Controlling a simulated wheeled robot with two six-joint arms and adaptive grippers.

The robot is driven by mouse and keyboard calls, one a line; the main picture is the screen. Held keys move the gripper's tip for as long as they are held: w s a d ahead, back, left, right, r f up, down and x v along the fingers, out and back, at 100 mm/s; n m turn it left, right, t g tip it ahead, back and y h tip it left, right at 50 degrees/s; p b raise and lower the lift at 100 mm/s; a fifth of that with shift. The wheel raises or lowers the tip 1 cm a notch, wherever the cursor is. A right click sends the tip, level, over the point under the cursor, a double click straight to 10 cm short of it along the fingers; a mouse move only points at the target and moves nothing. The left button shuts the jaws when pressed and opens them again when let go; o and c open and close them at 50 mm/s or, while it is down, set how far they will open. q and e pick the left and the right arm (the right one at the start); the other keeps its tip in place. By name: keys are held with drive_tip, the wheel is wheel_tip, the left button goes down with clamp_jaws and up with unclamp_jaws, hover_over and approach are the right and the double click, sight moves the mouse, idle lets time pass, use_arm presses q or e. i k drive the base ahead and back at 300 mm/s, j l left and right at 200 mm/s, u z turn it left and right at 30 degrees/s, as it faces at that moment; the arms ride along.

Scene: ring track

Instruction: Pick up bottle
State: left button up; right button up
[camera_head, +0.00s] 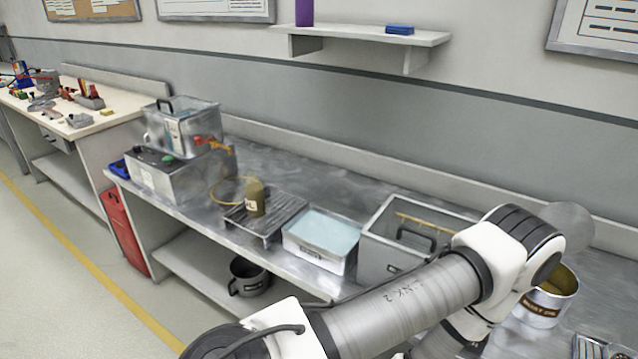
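A small brown-olive bottle (254,199) with a pale label stands upright on a dark ribbed metal rack (282,219) on the steel bench. Nothing touches the bottle from my side. One of my arms crosses the lower right of the view, and its links hide part of the bench. Neither of my grippers shows.
Right of the rack are a tray of bluish liquid (322,232), an open metal box (372,240) and a labelled can (548,300). Left are a clear-sided case (182,128) on a control box (170,172). A pot (248,277) sits on the lower shelf.

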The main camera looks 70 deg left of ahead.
sight(253, 187)
drive_tip(key=u, duration=2.55)
